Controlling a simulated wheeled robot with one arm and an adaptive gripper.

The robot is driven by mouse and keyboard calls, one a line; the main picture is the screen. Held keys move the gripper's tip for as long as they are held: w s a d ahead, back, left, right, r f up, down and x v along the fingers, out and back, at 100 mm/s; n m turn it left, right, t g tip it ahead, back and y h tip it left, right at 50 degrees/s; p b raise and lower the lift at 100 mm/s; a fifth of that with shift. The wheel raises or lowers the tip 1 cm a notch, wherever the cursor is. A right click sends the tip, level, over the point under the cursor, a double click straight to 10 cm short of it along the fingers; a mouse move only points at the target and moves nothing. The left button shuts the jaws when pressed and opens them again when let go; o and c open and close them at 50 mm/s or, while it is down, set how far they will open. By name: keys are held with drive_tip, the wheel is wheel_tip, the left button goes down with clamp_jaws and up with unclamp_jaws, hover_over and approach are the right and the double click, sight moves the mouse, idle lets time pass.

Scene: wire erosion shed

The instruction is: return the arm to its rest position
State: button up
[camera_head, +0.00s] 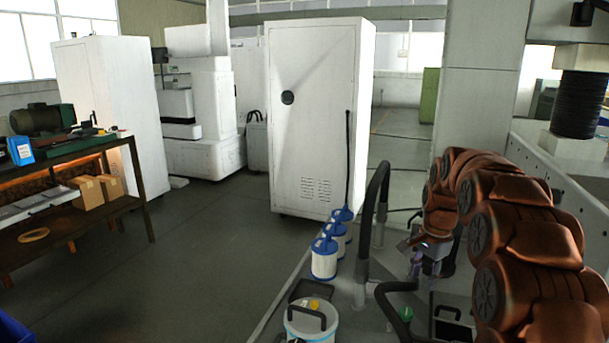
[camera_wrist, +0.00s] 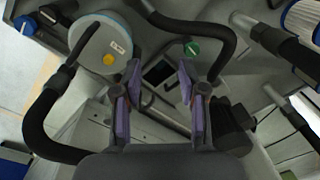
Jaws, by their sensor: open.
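My arm (camera_head: 525,230), made of copper-brown segments, arches in from the right side of the head view and bends down at its far end. Below the gap lie a dark rectangular recess and grey deck surface. I cannot tell the exact height of the fingertips above the deck.
A thick black hose (camera_head: 370,215) rises close beside my gripper. A white bucket (camera_head: 311,322) with a yellow cap, a green knob (camera_head: 406,314) and several blue-topped filters (camera_head: 324,262) stand nearby. A white cabinet (camera_head: 318,120) stands behind. Open floor (camera_head: 200,240) lies left.

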drive_tip(key=s+a+r+n, duration=0.3)
drive_tip(key=s+a+n, duration=0.15)
drive_tip(key=s, duration=0.65)
drive_tip(key=s+a+f+n, duration=0.1)
drive_tip(key=s+a+n, duration=0.1)
drive_tip(key=s, duration=0.8)
drive_tip(key=s+a+f+n+g+p, duration=0.1)
drive_tip(key=s+a+n, duration=0.1)
drive_tip(key=s, duration=0.9)
drive_tip(key=s+a+f+n+g+p, duration=0.1)
drive_tip(key=s+n, duration=0.3)
drive_tip(key=s, duration=0.6)
drive_tip(key=shift+s+a, duration=0.2)
drive_tip(key=shift+a, duration=0.2)
